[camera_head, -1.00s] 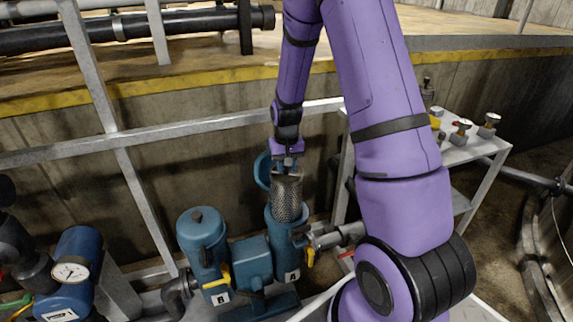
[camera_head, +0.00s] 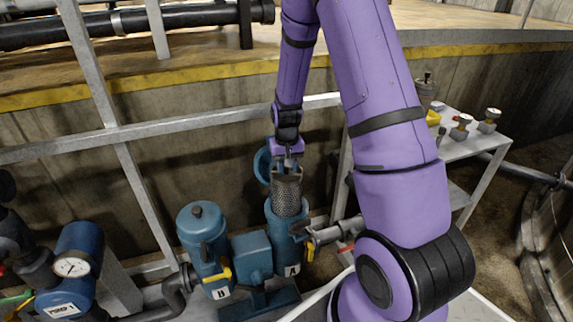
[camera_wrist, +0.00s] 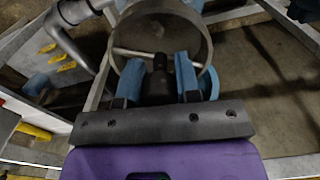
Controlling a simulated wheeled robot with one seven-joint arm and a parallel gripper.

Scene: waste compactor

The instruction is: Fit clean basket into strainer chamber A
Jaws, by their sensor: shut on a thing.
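The grey mesh basket (camera_head: 287,198) hangs upright under my gripper (camera_head: 287,167), which is shut on the dark stem at its top. Its lower end is at the mouth of strainer chamber A (camera_head: 289,238), the blue cylinder with the "A" label; the bottom of the basket is hidden by the chamber rim. Most of the mesh still shows above it. The chamber's round blue lid (camera_head: 262,165) stands open behind. In the wrist view, the blue fingers of my gripper (camera_wrist: 160,80) flank the dark stem, over the round basket rim (camera_wrist: 208,45).
Closed strainer chamber B (camera_head: 202,240) stands to the left, with a blue block between. A grey pipe with a valve (camera_head: 335,234) joins chamber A on the right. A railing (camera_head: 200,127) runs behind, and a shelf cart (camera_head: 470,150) holds small parts.

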